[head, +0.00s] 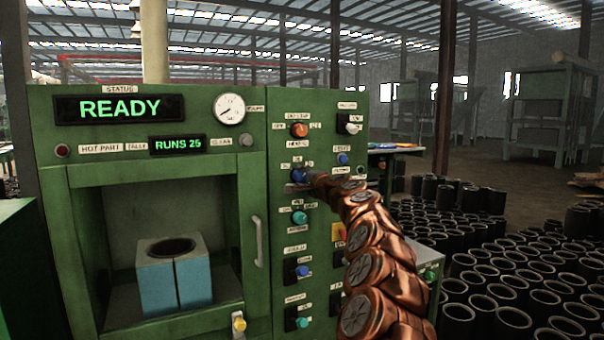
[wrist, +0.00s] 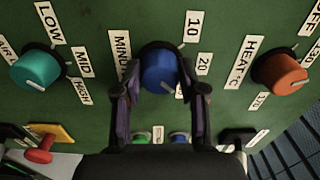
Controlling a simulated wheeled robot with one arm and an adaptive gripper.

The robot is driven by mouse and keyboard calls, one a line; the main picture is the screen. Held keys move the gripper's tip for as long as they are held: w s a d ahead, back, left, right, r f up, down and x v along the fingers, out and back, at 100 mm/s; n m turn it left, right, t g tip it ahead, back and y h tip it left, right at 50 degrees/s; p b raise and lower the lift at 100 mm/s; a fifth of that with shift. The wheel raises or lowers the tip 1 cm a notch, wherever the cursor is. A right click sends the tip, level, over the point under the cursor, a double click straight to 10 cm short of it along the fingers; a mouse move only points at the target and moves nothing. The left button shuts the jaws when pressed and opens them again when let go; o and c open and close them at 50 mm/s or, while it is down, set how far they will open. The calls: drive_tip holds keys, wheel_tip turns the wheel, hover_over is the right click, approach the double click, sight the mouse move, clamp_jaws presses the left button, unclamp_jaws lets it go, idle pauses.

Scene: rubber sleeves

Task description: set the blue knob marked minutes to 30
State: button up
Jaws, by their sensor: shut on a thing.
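The blue minutes knob (wrist: 158,70) is in the middle of the wrist view, on the green panel. The label beside it, starting "MINU" (wrist: 122,52), is partly covered by a finger. The marks 10 (wrist: 193,27) and 20 (wrist: 203,64) show; I cannot see a 30 mark. A pale pointer mark shows low on the knob's face, but its exact setting is unclear. My gripper (wrist: 160,92) is shut on the knob, with a dark finger on each side. In the head view the knob (head: 297,175) is at the end of my copper-coloured arm.
In the wrist view a teal knob (wrist: 38,68) is left of the blue one and an orange knob (wrist: 280,73) is right. A red switch (wrist: 40,150) is at lower left. The head view's display (head: 120,108) reads READY. Black sleeves (head: 490,285) crowd the right.

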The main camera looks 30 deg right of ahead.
drive_tip(key=shift+m, duration=0.5)
drive_tip(key=o, duration=1.2)
drive_tip(key=shift+c, duration=0.2)
drive_tip(key=shift+s, duration=0.15)
